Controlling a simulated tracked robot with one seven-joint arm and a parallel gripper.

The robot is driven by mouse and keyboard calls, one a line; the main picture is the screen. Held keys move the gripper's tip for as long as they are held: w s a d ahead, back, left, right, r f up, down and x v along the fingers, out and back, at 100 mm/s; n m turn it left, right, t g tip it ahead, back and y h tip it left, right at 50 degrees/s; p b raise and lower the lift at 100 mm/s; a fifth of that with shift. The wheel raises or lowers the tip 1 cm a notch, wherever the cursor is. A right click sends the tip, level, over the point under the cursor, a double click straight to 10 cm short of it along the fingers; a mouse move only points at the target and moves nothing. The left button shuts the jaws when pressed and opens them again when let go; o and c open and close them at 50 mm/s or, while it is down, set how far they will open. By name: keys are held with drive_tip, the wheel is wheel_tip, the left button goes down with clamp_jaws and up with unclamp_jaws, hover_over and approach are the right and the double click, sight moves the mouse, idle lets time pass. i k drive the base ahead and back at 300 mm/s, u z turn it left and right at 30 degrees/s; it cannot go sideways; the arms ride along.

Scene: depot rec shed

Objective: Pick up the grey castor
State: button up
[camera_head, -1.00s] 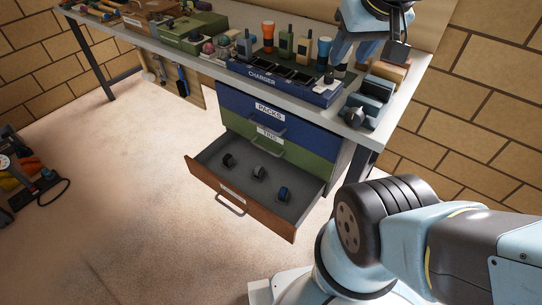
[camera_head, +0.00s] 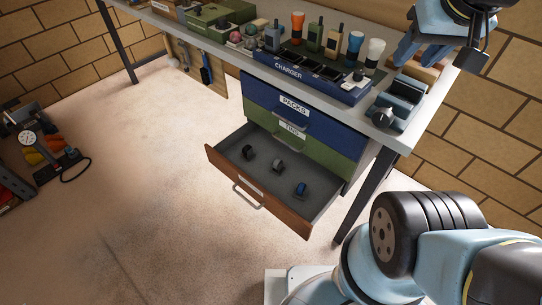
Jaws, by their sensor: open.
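The grey castor (camera_head: 278,166) sits in the open bottom drawer (camera_head: 222,166), in the middle of a row of three small castors. A black castor (camera_head: 248,152) lies to its left and a blue castor (camera_head: 300,190) to its right and nearer the front. My gripper (camera_head: 436,58) is at the top right, above the right end of the workbench, far from the drawer. It is open and I see nothing between its fingers.
The workbench (camera_head: 357,121) carries a blue charger tray (camera_head: 330,88) with radios and torches, and a grey vise (camera_head: 400,100) at its right end. The PACKS drawer (camera_head: 283,104) and the green TINS drawer (camera_head: 333,152) are shut. Bare floor (camera_head: 150,180) lies left of the open drawer.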

sight(277, 168)
drive_tip(key=u, duration=0.05)
drive_tip(key=k, duration=0.95)
drive_tip(key=u, duration=0.45)
drive_tip(key=i, duration=1)
drive_tip(key=z, duration=0.05)
